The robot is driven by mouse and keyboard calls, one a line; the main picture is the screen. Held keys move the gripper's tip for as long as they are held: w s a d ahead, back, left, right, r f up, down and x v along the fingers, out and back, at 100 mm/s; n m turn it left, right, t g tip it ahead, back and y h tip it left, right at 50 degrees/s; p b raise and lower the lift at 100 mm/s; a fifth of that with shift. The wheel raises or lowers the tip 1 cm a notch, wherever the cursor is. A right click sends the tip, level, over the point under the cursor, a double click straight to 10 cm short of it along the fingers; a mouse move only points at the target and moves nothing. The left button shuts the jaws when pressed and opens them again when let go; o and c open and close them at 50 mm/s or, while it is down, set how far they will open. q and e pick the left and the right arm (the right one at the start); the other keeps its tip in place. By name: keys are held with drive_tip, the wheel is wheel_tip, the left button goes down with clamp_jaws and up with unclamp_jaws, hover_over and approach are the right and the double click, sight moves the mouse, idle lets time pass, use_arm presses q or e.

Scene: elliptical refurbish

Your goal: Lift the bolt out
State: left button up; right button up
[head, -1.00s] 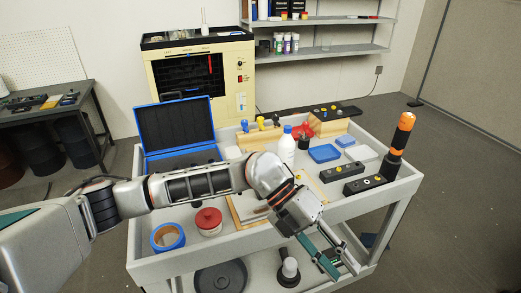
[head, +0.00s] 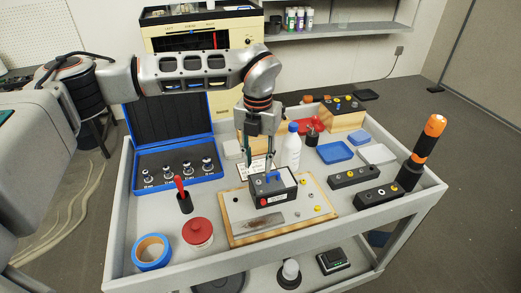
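A black box (head: 271,209) with a blue piece (head: 271,178) on top and a red knob on its front stands on a wood-edged board (head: 243,231) on the cart. Small yellow and dark round fittings (head: 316,209) sit on the board to the right of the box. I cannot tell which of these is the bolt. My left gripper (head: 258,160) points down just above and behind the top of the box. Its two fingers look apart, with nothing visible between them. The fingertips partly merge with the box's back edge. My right gripper is not in view.
A white bottle (head: 291,152) stands close behind the box. Black blocks and an orange-topped post (head: 427,140) are at right.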

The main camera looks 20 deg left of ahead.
sight(258, 181)
use_arm(q)
wheel_tip(258, 181, down, 5)
drive_tip(key=shift+s+r, duration=0.1)
drive_tip(key=shift+f, duration=0.6)
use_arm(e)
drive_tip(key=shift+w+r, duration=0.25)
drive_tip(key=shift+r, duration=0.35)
use_arm(q)
clamp_jaws()
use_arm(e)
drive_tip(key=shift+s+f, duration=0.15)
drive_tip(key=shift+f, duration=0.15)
